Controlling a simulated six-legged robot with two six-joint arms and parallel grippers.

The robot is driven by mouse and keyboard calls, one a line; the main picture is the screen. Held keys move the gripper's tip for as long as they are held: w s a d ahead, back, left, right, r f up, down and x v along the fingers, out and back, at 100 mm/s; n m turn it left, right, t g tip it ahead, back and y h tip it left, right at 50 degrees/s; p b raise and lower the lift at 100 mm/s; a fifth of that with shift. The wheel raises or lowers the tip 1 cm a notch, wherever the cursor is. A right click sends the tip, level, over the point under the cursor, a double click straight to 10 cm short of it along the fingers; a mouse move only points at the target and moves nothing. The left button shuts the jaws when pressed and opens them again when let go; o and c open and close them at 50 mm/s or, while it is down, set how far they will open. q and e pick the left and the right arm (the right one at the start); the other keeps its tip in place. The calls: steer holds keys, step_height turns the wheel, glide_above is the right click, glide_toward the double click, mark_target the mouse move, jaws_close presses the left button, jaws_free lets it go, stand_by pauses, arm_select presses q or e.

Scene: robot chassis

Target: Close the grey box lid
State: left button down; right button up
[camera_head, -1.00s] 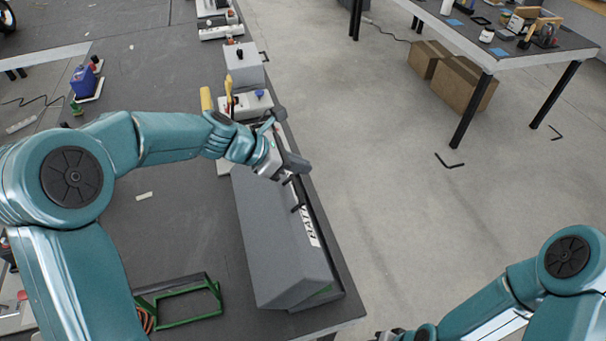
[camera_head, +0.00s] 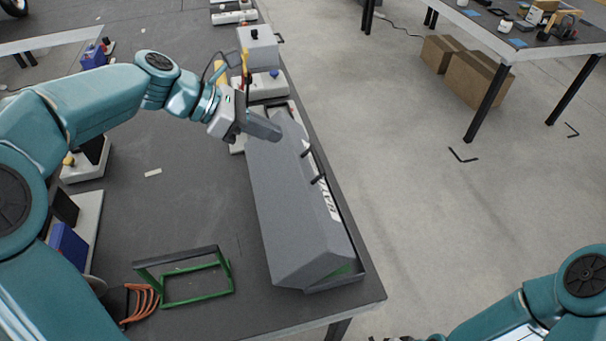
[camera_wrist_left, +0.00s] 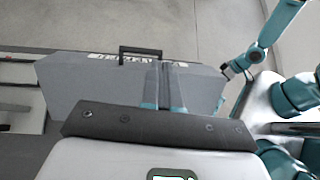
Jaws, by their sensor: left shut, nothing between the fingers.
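The long grey box (camera_head: 290,205) lies along the right edge of the dark table. Its lid slopes over it, with black handles and a white lettered label on the right side. A strip of green shows under the lid at the near end; I cannot tell whether the lid is fully down. My left gripper (camera_head: 268,129) is shut and empty over the far end of the box. In the left wrist view its fingers (camera_wrist_left: 172,90) overlap the box (camera_wrist_left: 90,85); contact is unclear. My right gripper (camera_wrist_left: 228,70) shows small in that view, its jaws unclear.
A green frame (camera_head: 190,278) stands on the table left of the box's near end. A grey block-shaped device (camera_head: 258,48) stands beyond the far end. Open floor lies to the right. The table between frame and far devices is mostly clear.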

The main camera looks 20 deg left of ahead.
arm_select(q)
steer(key=s+a+f+t+b, duration=0.1)
steer(key=a+f+b, duration=0.1)
steer(key=a, duration=0.2)
glide_toward(315, 160)
steer(key=shift+n+y, duration=0.3)
steer(key=shift+n, duration=0.1)
steer(key=x, duration=0.5)
steer(key=shift+d+b, duration=0.3)
steer(key=shift+w+d+f, duration=0.2)
steer(key=shift+d+f, duration=0.1)
steer(key=shift+d, duration=0.15)
steer(key=shift+w+d+f, duration=0.1)
steer(key=shift+w+f, duration=0.05)
steer(key=shift+w, duration=0.05)
arm_select(e)
steer(key=f, duration=0.4)
steer(key=shift+s+a, duration=0.1)
steer(key=shift+s, duration=0.15)
arm_select(q)
steer(key=shift+s, duration=0.1)
